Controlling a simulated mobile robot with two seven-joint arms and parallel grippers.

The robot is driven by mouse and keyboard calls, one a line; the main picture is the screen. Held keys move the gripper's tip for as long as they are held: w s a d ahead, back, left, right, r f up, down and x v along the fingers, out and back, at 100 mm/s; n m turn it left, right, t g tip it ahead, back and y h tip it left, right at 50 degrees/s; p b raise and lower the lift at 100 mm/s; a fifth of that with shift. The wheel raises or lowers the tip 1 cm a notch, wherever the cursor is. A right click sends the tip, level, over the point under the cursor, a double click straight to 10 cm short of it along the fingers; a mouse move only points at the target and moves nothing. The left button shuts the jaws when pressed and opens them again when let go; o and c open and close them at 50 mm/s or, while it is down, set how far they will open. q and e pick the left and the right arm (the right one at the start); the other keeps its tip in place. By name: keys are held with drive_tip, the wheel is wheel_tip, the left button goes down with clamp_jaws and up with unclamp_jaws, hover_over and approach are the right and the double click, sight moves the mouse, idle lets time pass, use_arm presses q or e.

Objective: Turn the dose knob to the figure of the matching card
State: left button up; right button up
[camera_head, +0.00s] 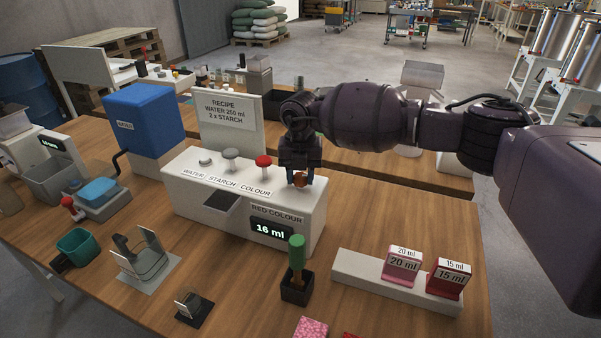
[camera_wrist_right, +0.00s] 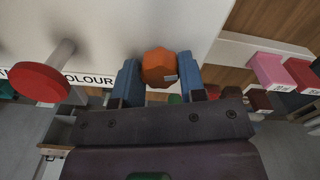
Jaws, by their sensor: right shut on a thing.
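The orange dose knob (camera_head: 299,181) is on the right end of the white dosing box (camera_head: 190,193). In the right wrist view the knob (camera_wrist_right: 159,67) sits between both blue fingers. My right gripper (camera_head: 300,176) points down from above and is shut on it. The box's RED COLOUR display (camera_head: 270,230) reads 16 ml. Two cards stand in a white holder (camera_head: 350,273) at the right: a pink 20 ml card (camera_head: 402,266) and a red 15 ml card (camera_head: 448,279). My left gripper is not in view.
A red button (camera_head: 264,161) and two grey ones stand on the box, left of my gripper. A recipe board (camera_head: 228,122) rises behind. A green-handled tool (camera_head: 297,257) stands in a black holder in front. A pink speckled piece (camera_head: 311,327) lies at the front edge.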

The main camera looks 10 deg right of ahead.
sight(300, 176)
idle(0.4)
drive_tip(key=o, duration=0.9)
wheel_tip(300, 176, up, 11)
drive_tip(key=shift+f+b, duration=0.1)
drive_tip(key=shift+b, duration=0.25)
